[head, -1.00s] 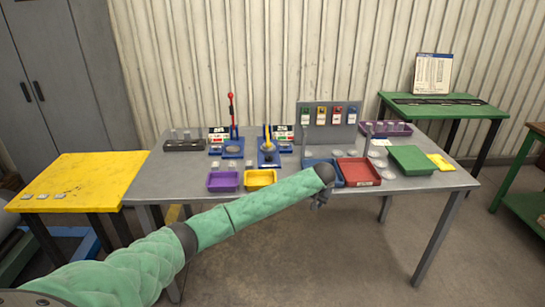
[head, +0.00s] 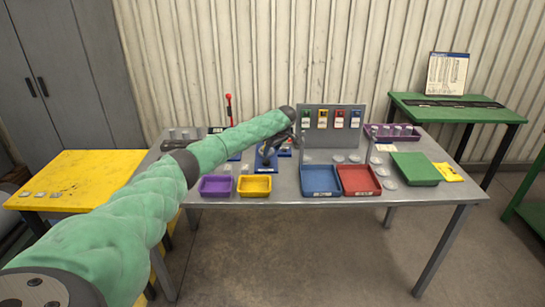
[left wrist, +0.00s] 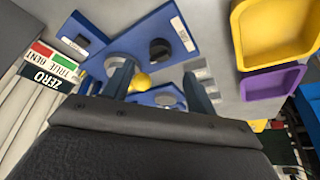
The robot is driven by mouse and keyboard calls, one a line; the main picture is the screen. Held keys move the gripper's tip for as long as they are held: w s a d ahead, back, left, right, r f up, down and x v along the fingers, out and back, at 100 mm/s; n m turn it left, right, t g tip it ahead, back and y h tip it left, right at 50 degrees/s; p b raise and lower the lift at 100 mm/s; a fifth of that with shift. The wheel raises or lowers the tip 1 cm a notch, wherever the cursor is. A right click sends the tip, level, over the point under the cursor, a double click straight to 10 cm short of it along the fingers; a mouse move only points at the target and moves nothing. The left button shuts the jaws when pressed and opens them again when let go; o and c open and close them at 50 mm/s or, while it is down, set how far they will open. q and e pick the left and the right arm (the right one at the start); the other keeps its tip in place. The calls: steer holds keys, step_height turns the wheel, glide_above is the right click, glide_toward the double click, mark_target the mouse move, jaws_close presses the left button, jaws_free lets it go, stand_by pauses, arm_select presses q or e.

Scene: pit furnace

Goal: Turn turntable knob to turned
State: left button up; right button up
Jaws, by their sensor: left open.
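My left gripper (head: 268,152) is open over the blue fixtures at the back middle of the grey table, and its arm hides much of them in the head view. In the left wrist view the two fingers (left wrist: 157,85) stand apart with nothing held. Beyond them is a blue plate (left wrist: 182,22) with a short black knob (left wrist: 160,49), apart from the fingers. A grey disc (left wrist: 124,66) and a yellow ball (left wrist: 139,81) show near the left finger. I cannot tell for sure which part is the turntable. My right gripper is out of view.
Purple (head: 215,186) and yellow (head: 254,186) bins stand in front of the fixtures. A red-topped lever (head: 229,108) rises behind my arm. A grey card panel (head: 334,122) stands to the right, with blue (head: 320,181) and red (head: 359,180) trays before it.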

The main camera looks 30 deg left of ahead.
mark_target(267, 159)
arm_select(q)
steer(key=shift+a+f, duration=0.35)
steer(key=shift+a, duration=0.05)
steer(key=shift+p+x, duration=1.15)
steer(key=shift+x, duration=2.25)
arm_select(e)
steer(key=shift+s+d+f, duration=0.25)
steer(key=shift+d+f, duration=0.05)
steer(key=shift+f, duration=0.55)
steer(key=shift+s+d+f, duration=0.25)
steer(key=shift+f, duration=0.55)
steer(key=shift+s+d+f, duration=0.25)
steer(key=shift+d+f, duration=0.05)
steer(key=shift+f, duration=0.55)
arm_select(q)
steer(key=shift+c, duration=0.5)
steer(key=c, duration=0.9)
